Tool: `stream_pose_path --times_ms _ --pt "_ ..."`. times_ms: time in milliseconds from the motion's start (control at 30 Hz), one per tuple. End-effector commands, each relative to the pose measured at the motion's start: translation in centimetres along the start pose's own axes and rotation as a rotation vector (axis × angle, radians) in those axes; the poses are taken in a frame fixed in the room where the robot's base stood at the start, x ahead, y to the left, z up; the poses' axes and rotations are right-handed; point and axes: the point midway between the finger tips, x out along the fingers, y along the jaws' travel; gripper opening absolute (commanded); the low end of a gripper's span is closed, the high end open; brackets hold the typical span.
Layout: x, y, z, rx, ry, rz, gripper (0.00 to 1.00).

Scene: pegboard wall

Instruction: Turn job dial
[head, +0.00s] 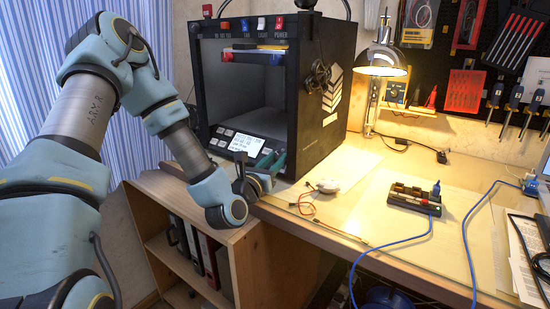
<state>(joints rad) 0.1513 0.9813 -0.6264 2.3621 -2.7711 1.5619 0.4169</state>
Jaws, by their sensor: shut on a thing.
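A black 3D-printer-like machine (322,98) stands at the left end of the desk, with an open-fronted chamber. Its slanted front panel (228,134) carries a lit screen (247,145) and several pale buttons to the left of it. My gripper (271,162) is at the right end of this panel, just right of the screen. Its teal fingers are shut on what appears to be the job dial. The dial itself is hidden by the fingers, so I cannot see its marks or angle.
A wooden shelf with binders (205,250) stands below my wrist. A pegboard of tools hangs behind.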

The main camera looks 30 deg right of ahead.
Motion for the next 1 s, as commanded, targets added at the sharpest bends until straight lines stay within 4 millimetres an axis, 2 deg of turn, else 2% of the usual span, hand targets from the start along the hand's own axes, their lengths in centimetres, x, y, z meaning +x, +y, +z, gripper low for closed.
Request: stream_pose_path --times_ms 333,367,467,767,867,1000 --pt "-0.1 0.0 -0.1 -0.001 0.001 0.003 0.0" --pt "-0.1 0.0 -0.1 -0.001 0.001 0.003 0.39" --pt "0.0 0.0 -0.1 -0.001 0.001 0.002 0.49" --pt "-0.3 0.0 -0.1 -0.001 0.001 0.002 0.49" --pt "-1.2 0.0 -0.1 -0.002 0.001 0.002 0.49" --pt "-3.7 0.0 -0.2 -0.003 0.004 0.001 0.49"
